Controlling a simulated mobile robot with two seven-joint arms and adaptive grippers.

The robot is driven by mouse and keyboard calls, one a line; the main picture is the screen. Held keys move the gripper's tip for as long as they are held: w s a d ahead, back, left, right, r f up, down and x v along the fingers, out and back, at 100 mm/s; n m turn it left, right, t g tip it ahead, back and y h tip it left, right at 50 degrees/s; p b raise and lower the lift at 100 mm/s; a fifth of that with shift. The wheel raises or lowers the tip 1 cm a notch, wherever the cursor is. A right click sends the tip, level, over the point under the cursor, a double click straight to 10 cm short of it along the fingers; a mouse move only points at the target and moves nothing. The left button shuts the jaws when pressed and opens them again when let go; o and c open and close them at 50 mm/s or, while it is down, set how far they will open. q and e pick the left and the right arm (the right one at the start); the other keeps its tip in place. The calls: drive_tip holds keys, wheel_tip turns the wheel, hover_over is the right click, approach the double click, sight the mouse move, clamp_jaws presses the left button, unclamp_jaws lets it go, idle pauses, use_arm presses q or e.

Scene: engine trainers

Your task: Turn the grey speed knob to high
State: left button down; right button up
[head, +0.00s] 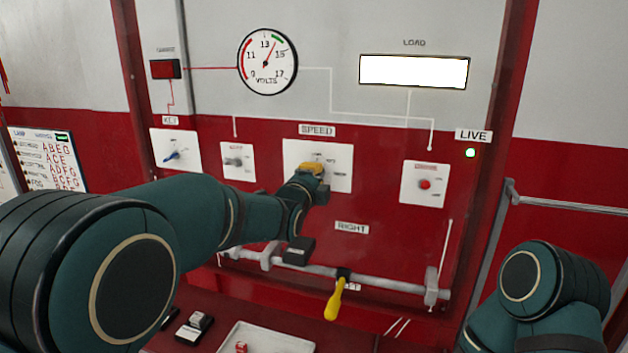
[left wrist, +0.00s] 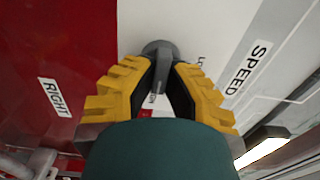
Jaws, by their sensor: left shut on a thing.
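The grey speed knob (left wrist: 158,52) sits on a white plate (head: 343,178) under the SPEED label (head: 317,130). In the left wrist view the knob is between the yellow fingertips of my left gripper (left wrist: 158,85), which is shut on it. In the head view my left gripper (head: 312,169) is at the plate and hides the knob and part of the markings. The knob's pointer setting cannot be read. My right gripper is not in view; only part of my right arm shows at the lower right.
A blue key switch (head: 173,155), a grey switch (head: 234,161) and a red button (head: 425,184) flank the speed plate. A volts gauge (head: 267,62) is above. A grey rail (head: 320,270) with a yellow handle (head: 335,298) runs below. A tray (head: 265,338) lies at the bottom.

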use_arm(q)
drive_tip(key=shift+r, duration=0.15)
idle(0.4)
drive_tip(key=c, duration=1)
unclamp_jaws()
drive_tip(key=shift+w, duration=0.1)
drive_tip(key=v, duration=1.2)
